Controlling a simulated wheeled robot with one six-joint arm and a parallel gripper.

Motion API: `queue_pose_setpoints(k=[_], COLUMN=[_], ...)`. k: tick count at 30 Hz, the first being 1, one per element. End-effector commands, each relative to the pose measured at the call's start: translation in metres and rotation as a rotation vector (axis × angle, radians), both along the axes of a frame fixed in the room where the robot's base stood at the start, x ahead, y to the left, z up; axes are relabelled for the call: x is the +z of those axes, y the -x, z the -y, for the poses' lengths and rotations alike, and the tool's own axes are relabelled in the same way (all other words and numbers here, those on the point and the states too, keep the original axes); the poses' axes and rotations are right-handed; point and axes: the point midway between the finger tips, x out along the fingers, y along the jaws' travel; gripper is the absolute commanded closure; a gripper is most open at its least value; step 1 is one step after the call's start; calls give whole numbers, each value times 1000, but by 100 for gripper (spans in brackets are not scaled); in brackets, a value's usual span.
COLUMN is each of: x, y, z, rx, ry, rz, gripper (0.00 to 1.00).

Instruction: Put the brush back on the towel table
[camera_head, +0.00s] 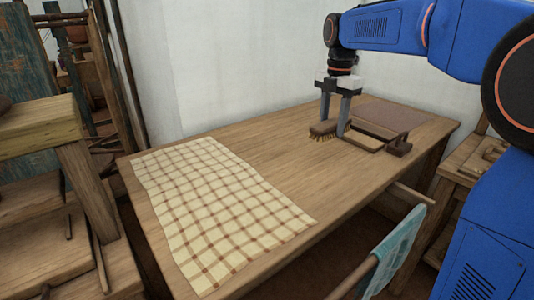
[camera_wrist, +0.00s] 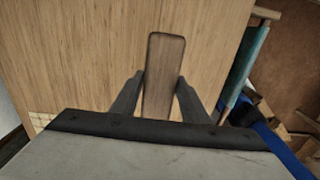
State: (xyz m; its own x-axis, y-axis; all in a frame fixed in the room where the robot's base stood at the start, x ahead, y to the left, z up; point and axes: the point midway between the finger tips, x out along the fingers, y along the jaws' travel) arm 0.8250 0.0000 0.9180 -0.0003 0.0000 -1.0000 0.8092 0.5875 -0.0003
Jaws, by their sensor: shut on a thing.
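The brush (camera_head: 322,129) has a brown wooden back and tan bristles pointing down. My gripper (camera_head: 335,128) is shut on it, with one dark finger on each long side. The wrist view shows the brush back (camera_wrist: 164,75) between the two fingers (camera_wrist: 160,85). The brush is over the right half of the wooden table (camera_head: 245,145), level and very low; I cannot tell whether the bristles touch the top. A cream and brown checked towel (camera_head: 215,210) lies flat on the left part of this table, well apart from the brush.
A shallow wooden frame (camera_head: 362,144) and a flat brown panel (camera_head: 398,115) lie right of the brush. A teal cloth on a rod (camera_head: 398,245) stands by the front edge. A white wall (camera_head: 230,60) rises behind. The table between brush and towel is clear.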

Motion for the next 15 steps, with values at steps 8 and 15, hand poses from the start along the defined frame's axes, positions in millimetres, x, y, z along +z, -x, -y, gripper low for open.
queue_pose_setpoints(k=[8, 15], x=[-28, -59], y=[1, 0], z=[0, 0], rx=[0, 0], ry=[0, 0], rz=[-2, -1], gripper=[87, 87])
